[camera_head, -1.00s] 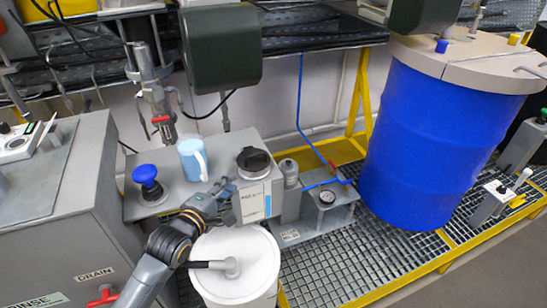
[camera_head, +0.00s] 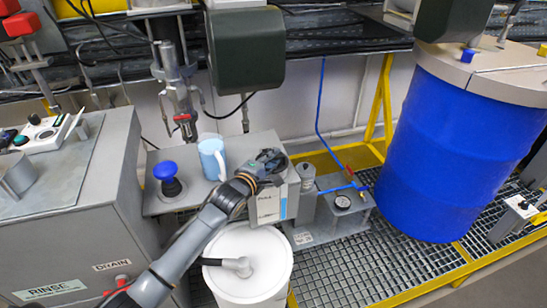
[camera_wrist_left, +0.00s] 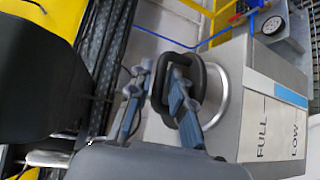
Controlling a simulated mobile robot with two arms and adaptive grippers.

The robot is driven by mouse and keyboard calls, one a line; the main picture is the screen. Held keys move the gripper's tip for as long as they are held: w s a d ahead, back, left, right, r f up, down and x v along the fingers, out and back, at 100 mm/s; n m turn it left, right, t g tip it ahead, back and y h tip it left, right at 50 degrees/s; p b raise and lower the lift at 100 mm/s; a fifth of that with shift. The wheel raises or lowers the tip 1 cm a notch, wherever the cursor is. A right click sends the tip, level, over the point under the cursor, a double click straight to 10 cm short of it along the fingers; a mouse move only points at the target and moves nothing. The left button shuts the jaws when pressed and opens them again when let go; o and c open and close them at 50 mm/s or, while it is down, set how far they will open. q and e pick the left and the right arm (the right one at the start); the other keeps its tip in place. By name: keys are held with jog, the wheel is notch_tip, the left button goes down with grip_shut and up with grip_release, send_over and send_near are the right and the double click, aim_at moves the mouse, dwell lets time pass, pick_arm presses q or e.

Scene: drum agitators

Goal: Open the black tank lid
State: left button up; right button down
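The grey tank (camera_head: 290,200) with a white label stands on the bench in the head view. Its label reads FULL and LOW in the left wrist view. The black lid's loop handle (camera_wrist_left: 198,78) stands over a round metal neck on the tank. My left gripper (camera_head: 270,158) is over the tank top and hides most of the lid in the head view. In the left wrist view the left gripper (camera_wrist_left: 161,75) is open, with one finger across the loop and the other outside it, a handle bar between them. Firm contact cannot be told. My right gripper is not in view.
A white container (camera_head: 262,285) is below my left arm. A dark green box (camera_head: 246,48) hangs above. A blue drum (camera_head: 430,150) stands at right.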

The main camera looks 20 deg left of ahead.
pick_arm(q)
jog(key=shift+w+d, duration=0.1)
jog(key=shift+w, duration=0.05)
grip_shut()
